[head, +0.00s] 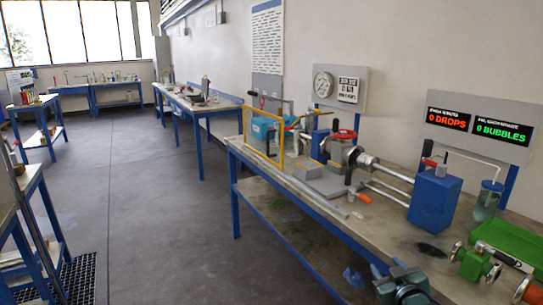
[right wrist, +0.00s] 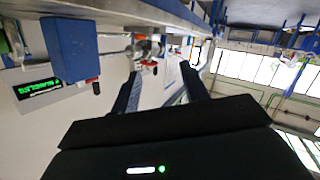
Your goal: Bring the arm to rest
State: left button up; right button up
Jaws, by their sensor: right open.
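My right gripper (right wrist: 161,72) shows in the right wrist view. Its two dark fingers stand apart, and no object is held between them. Beyond the fingertips, in that turned view, are the bench fittings with a red handle; they look apart from the fingers. In the head view I cannot clearly make out the right gripper's fingers. My left gripper is in neither view.
The workbench (head: 290,190) runs along the right wall. It carries a valve with a red handwheel (head: 343,135), a blue box (head: 435,200), a yellow frame (head: 281,130), and a green tray (head: 510,240). A teal vise-like fixture (head: 405,288) stands at the front edge. The floor (head: 140,190) is clear.

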jog(key=s+a+f+g+y, duration=0.1)
jog(key=s+a+f, duration=0.3)
jog(key=s+f, duration=0.25)
jog(key=s+a+f+g+y, duration=0.1)
jog(key=s+a+f, duration=0.35)
jog(key=s, duration=0.35)
jog(key=s+a+f+g, duration=0.1)
jog(key=s+a, duration=0.2)
jog(key=s, duration=0.5)
jog(key=s+a+f+g+y, duration=0.1)
jog(key=s+a+f, duration=0.1)
jog(key=s, duration=0.7)
jog(key=shift+s+a+f+m+g, duration=0.2)
jog(key=shift+a+m+g, duration=0.15)
jog(key=shift+a, duration=0.25)
